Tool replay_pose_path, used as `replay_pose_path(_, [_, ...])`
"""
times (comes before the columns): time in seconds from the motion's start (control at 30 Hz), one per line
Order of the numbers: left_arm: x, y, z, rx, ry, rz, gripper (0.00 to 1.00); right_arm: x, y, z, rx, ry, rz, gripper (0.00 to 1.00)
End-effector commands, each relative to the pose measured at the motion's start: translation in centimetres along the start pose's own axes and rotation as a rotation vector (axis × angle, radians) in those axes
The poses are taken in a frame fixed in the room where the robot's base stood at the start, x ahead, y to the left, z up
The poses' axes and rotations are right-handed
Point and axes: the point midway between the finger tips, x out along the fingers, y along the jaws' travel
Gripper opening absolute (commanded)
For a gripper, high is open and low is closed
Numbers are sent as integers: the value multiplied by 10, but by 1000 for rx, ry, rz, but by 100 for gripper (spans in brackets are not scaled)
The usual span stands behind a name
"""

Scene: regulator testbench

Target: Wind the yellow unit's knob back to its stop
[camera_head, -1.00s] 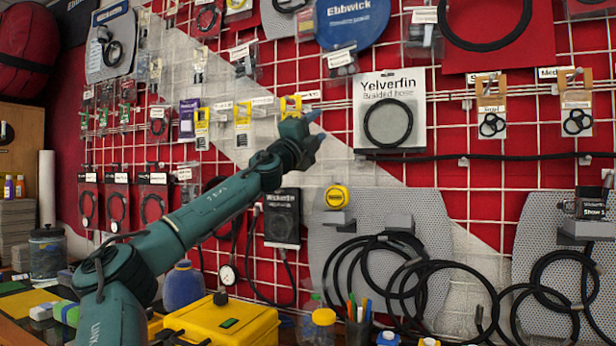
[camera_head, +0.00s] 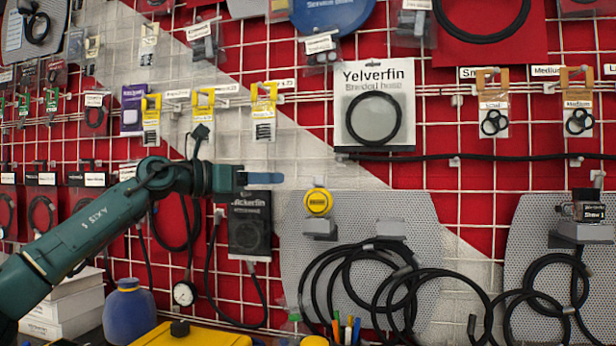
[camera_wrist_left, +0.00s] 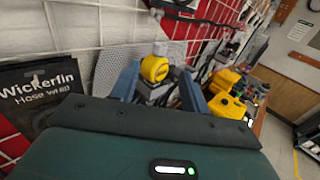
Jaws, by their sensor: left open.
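A round yellow unit (camera_head: 318,202) with a dark label band sits on a small grey bracket (camera_head: 320,228) on the perforated panel; I cannot make out its knob separately. My left gripper (camera_head: 268,179) is just left of it and slightly higher, its blue fingers pointing right towards it. In the left wrist view the yellow unit (camera_wrist_left: 155,69) shows beyond and between the spread, empty fingers of the left gripper (camera_wrist_left: 160,84); they look apart from it. My right gripper is not in view.
A black Wickerfin package (camera_head: 249,225) hangs just below my left gripper. Black hose coils (camera_head: 350,285) hang below the unit. A yellow case (camera_head: 190,335) with a black top knob stands at the bottom. A dark unit (camera_head: 590,208) sits on a bracket at right.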

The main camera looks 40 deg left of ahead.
Motion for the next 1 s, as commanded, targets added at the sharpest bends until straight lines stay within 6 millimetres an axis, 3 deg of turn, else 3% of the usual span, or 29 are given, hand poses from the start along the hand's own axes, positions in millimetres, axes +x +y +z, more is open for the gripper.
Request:
replay_pose_path(0.37, [48,-1,8,-9,-2,-4,46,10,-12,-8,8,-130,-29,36])
replay_pose_path(0.7, [100,0,8,-9,-6,-3,46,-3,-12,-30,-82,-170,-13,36])
replay_pose_path(1.0, [126,0,3,-5,-4,1,46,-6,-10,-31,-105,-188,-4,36])
